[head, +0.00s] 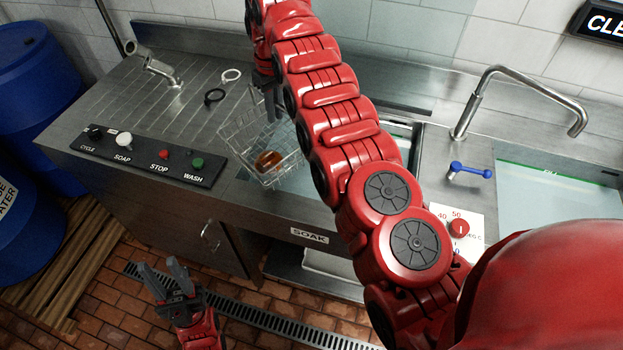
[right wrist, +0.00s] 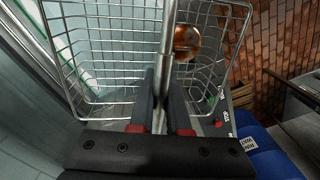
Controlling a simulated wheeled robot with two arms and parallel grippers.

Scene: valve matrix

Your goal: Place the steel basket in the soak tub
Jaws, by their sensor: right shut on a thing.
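The steel basket (head: 240,140) is a wire-mesh basket with a copper-coloured round part (head: 268,160) inside. My right gripper (head: 270,92) is shut on the basket's upright handle (right wrist: 168,45), and the mesh (right wrist: 95,55) shows beyond the fingers in the right wrist view. The basket appears over the left end of the soak tub (head: 298,181), labelled SOAK below; its exact height is hard to tell. My right arm hides much of the tub. My left gripper (head: 160,268) is open and empty, low at the left in front of the counter.
A control panel (head: 140,158) with several knobs and buttons lies left of the basket. A white ring (head: 231,75) and a black ring (head: 214,96) lie on the ribbed drainboard. A second basin (head: 550,210) with a tap and blue lever (head: 470,171) is at right.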

